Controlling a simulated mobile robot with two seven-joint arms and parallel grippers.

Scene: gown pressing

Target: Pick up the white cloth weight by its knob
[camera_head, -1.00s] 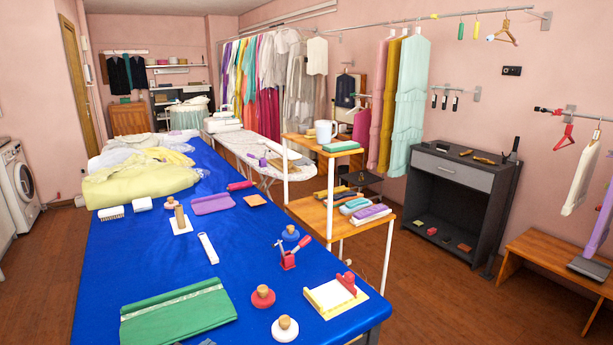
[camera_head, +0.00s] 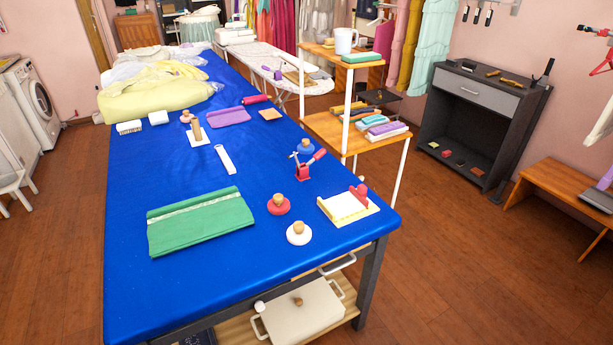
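The white cloth weight (camera_head: 299,235) is a round white disc with a tan wooden knob on top. It stands upright on the blue-covered table (camera_head: 190,290), near the front right edge. A similar red weight (camera_head: 278,206) with a wooden knob stands just behind it to the left. A blue weight (camera_head: 305,147) with a knob stands further back, behind a red clamp-like tool. Nothing touches the white weight, and its knob is uncovered. Neither of my grippers shows in the view.
A folded green cloth (camera_head: 200,222) lies left of the weights. A wooden shelf stand (camera_head: 345,130) is beyond the table's right edge. The table's front left is clear.

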